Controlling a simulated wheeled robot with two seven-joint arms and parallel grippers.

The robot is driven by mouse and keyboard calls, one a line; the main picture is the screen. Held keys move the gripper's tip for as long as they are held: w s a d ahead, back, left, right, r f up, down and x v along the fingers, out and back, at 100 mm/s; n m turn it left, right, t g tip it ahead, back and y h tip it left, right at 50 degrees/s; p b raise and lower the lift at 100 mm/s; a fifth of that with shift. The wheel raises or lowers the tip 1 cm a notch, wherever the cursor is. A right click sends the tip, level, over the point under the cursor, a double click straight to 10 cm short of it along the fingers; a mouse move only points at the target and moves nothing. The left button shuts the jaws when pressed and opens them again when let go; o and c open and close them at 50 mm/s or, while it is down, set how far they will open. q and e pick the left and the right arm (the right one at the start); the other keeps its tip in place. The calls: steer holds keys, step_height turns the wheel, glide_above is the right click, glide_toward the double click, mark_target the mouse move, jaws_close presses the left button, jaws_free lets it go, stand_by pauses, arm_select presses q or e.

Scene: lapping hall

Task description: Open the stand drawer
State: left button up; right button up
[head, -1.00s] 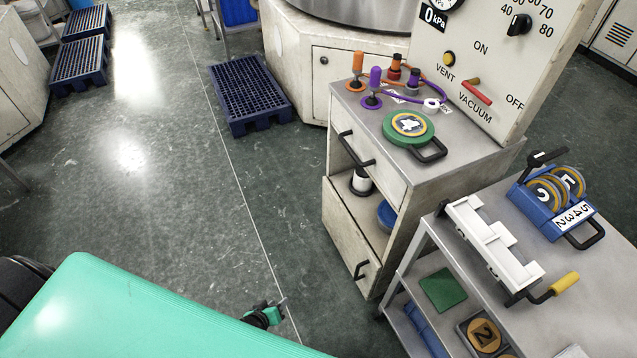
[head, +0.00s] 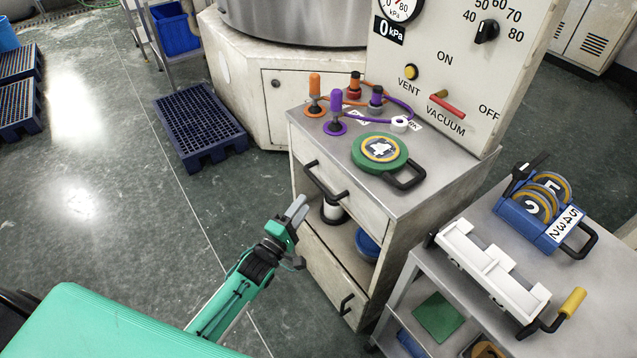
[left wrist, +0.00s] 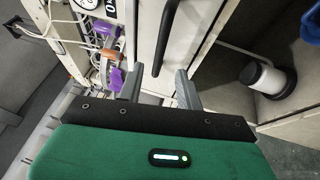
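The stand (head: 420,225) is a pale worn cabinet with a metal top. Its upper drawer (head: 365,208) looks shut and has a black bar handle (head: 325,186). My left gripper (head: 297,208) is in front of the stand, just left of and below the handle. In the left wrist view the two fingers of my left gripper (left wrist: 158,84) are apart, with nothing between them. The drawer handle (left wrist: 165,40) lies beyond the fingertips, roughly in line with the gap; no contact shows. My right gripper is not in view.
A lower front (head: 330,268) with its own handle sits below an open shelf holding a white spool and a blue item. A green round tool (head: 380,152) lies on top. A metal cart (head: 470,285) stands close at right.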

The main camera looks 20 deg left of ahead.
mark_target(319, 182)
arm_select(q)
steer(key=x, duration=0.9)
steer(key=shift+p, duration=0.35)
jaws_close()
